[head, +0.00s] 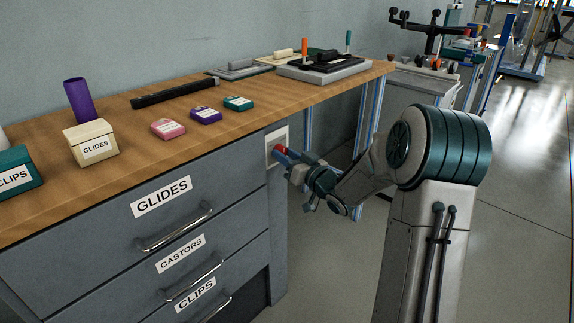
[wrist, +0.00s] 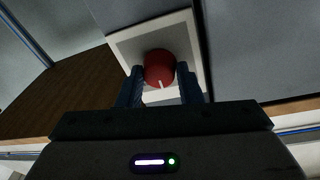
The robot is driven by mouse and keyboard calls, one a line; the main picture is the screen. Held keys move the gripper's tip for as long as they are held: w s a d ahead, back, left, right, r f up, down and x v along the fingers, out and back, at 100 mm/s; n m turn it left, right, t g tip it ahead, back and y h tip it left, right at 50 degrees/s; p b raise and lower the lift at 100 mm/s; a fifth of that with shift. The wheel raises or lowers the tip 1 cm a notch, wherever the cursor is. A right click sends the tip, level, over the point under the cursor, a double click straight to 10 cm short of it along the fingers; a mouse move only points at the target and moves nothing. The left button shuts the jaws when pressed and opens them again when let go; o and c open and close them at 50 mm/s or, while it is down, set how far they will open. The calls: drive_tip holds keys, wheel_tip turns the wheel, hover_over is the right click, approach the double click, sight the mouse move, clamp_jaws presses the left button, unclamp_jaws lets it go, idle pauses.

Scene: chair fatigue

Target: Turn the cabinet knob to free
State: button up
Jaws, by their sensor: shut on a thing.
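The red cabinet knob (wrist: 158,66) sits on a pale square plate (wrist: 119,40) on the cabinet front. A white pointer line shows on the knob, toward the lower edge in the wrist view. My gripper (wrist: 160,85) is shut on the knob, with one blue finger at each side. In the head view the knob (head: 281,149) shows as a small red patch on the plate (head: 270,146), at the right end of the grey cabinet (head: 95,215). My gripper (head: 287,160) partly hides it there. Any lettering on the plate is not readable.
Drawers labelled GLIDES (head: 161,196), CASTORS (head: 181,254) and CLIPS (head: 195,294) have protruding bar handles. The wooden worktop (head: 230,128) above holds small boxes, a purple cup (head: 79,100) and a black bar (head: 174,92). Open floor (head: 525,210) lies at the right.

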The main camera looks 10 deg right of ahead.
drive_tip(key=shift+d+f+n+g+y+b, duration=0.1)
drive_tip(key=shift+n+y+b, duration=0.25)
drive_tip(key=shift+n+b, duration=1.3)
drive_tip(key=shift+d+f+n+g+y+b, duration=0.1)
drive_tip(key=shift+n+y+b, duration=0.3)
drive_tip(key=shift+n+b, duration=1.2)
drive_tip(key=shift+n+g+y+b, duration=0.1)
drive_tip(key=shift+n+y+b, duration=0.25)
drive_tip(key=shift+n+b, duration=1.25)
drive_tip(key=shift+n+p, duration=0.55)
drive_tip(key=shift+n, duration=0.1)
drive_tip(key=o, duration=1)
drive_tip(key=shift+w+d, duration=0.1)
drive_tip(key=shift+c, duration=0.2)
drive_tip(key=p+v, duration=0.3)
drive_tip(key=v, duration=1)
drive_tip(key=shift+s, duration=0.4)
